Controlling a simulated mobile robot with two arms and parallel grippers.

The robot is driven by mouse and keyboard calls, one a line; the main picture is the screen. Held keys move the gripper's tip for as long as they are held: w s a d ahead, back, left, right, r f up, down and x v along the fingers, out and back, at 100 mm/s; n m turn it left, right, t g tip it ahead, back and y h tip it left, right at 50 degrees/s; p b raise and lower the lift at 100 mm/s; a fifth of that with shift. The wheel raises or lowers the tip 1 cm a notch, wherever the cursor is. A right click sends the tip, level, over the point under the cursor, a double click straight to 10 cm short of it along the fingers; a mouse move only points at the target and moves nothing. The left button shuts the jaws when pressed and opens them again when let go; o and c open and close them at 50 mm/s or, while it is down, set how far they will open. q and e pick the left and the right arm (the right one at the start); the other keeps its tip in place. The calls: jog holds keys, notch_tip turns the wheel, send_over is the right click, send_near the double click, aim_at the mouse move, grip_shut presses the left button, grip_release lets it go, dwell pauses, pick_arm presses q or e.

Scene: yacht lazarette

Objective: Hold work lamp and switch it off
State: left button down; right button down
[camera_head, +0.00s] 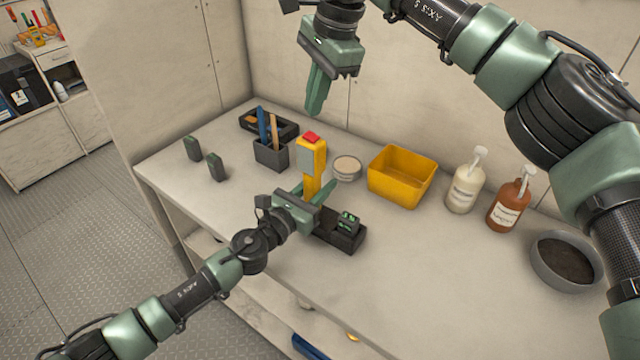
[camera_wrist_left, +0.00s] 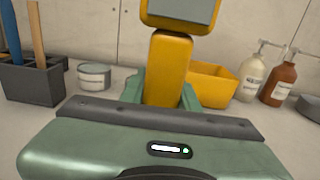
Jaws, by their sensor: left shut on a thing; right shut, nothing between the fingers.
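The yellow work lamp (camera_head: 311,164) stands upright over the counter, with a grey panel on its head and a red button (camera_head: 312,137) on top. My left gripper (camera_head: 314,191) is shut on the lamp's lower handle; the left wrist view shows the yellow handle (camera_wrist_left: 167,68) between its green fingers. I cannot tell whether the lamp's foot touches the counter. My right gripper (camera_head: 318,92) is shut and empty, fingers pointing down, above and behind the lamp, apart from the button. Whether the lamp is lit cannot be told.
A grey holder with tools (camera_head: 271,154), a round tin (camera_head: 347,168) and a yellow bin (camera_head: 402,176) stand close around the lamp. Two pump bottles (camera_head: 465,182) (camera_head: 508,202) and a grey bowl (camera_head: 566,261) are right. The left front counter is mostly clear.

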aim_at(309, 133)
jog(key=shift+w+a+r+n+h, duration=0.15)
jog(key=shift+a+n+h, duration=0.2)
jog(key=shift+n, duration=0.65)
jog(key=n, duration=0.2)
jog(key=n+h, duration=0.1)
jog(key=shift+w+a+r, duration=0.25)
jog(key=shift+r, duration=0.1)
jog(key=shift+w+a+f+n+h, duration=0.1)
jog(key=shift+f+n+h, duration=0.2)
jog(key=shift+f+n, duration=0.95)
jog(key=shift+w+f+n+h, duration=0.1)
jog(key=shift+f+n+h, duration=0.15)
jog(key=shift+f+n, duration=0.95)
jog(key=shift+f, duration=0.75)
jog(key=shift+r, duration=3.55)
